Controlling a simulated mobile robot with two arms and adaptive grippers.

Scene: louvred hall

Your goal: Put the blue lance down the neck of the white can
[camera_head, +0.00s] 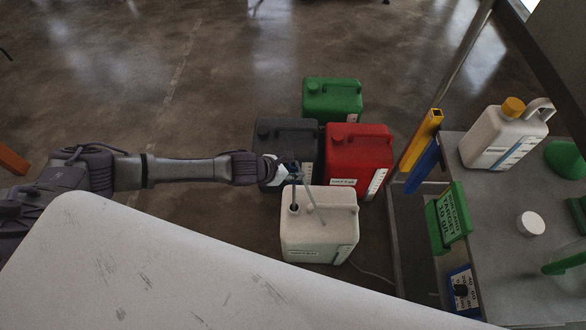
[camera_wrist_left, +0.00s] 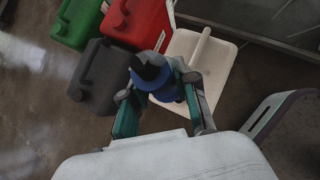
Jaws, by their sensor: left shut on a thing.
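The white can (camera_head: 320,240) stands upright on the floor, its dark open neck (camera_head: 294,208) at the top left. It also shows in the left wrist view (camera_wrist_left: 214,68), partly hidden behind the gripper. My left gripper (camera_head: 287,170) is above and behind the neck, shut on the blue lance. In the left wrist view the lance's round blue head (camera_wrist_left: 165,92), with a black top, sits between the fingers (camera_wrist_left: 158,86). In the head view a thin stem runs down to the neck; I cannot tell how far it enters. Another thin grey tube slants across the can's top. My right gripper is not in view.
A red can (camera_head: 358,150), a dark grey can (camera_head: 284,134) and a green can (camera_head: 332,98) stand close behind. A metal cart (camera_head: 497,190) on the right carries a white can with a yellow cap (camera_head: 505,135). A white surface (camera_head: 150,275) fills the front left.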

